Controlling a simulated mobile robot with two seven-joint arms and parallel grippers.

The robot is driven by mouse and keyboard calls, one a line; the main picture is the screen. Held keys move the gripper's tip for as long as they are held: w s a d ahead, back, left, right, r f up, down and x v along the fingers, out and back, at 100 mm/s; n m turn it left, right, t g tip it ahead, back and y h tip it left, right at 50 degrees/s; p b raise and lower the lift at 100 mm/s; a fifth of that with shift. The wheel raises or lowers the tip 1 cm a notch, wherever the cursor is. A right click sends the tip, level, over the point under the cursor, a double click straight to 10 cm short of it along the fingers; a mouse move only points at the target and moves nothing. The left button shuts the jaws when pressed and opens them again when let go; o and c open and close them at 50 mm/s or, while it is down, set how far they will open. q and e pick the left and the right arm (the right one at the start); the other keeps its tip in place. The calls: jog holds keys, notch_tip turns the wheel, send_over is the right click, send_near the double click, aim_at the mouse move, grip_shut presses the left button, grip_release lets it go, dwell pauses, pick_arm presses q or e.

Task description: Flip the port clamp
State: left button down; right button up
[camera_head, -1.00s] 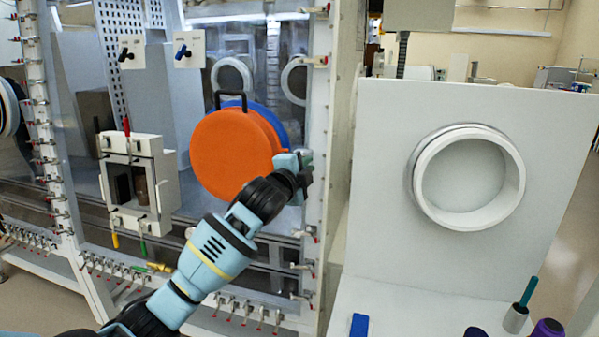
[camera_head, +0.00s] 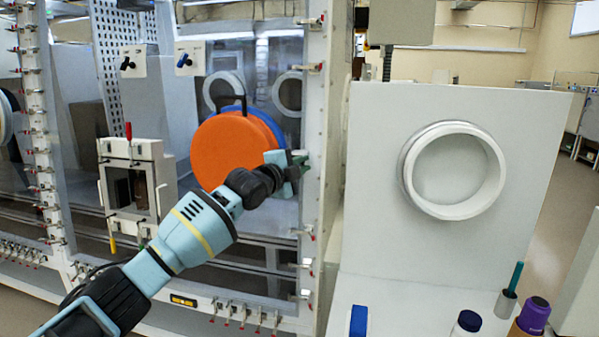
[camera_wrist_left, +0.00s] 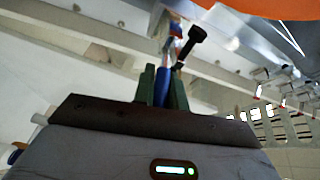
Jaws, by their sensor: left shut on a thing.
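My left gripper (camera_head: 300,163) is at the white frame post, right of the round orange door (camera_head: 228,152). In the left wrist view its green fingertips (camera_wrist_left: 162,88) are closed around a thin blue piece, which appears to be the port clamp's lever (camera_wrist_left: 161,86). A black-ended rod (camera_wrist_left: 193,45) stands just beyond the fingers. In the head view my gripper hides the clamp, so its exact pose cannot be told. My right gripper is not in view.
Several red-tipped clamps (camera_head: 308,67) line the white post (camera_head: 316,120) above and below my left gripper. A white panel with a round port ring (camera_head: 453,170) stands to the right.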

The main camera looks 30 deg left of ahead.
pick_arm(q)
jog(key=shift+d+f, duration=0.1)
jog(key=shift+f, duration=0.2)
jog(key=c, duration=1.6)
grip_release()
jog(key=shift+o, duration=0.8)
jog(key=shift+r, duration=0.15)
jog(key=shift+r, duration=0.1)
jog(key=shift+s+a, duration=0.15)
jog(key=shift+a, duration=0.05)
jog(key=s+a, duration=0.1)
jog(key=s, duration=0.6)
jog(key=shift+s, duration=0.3)
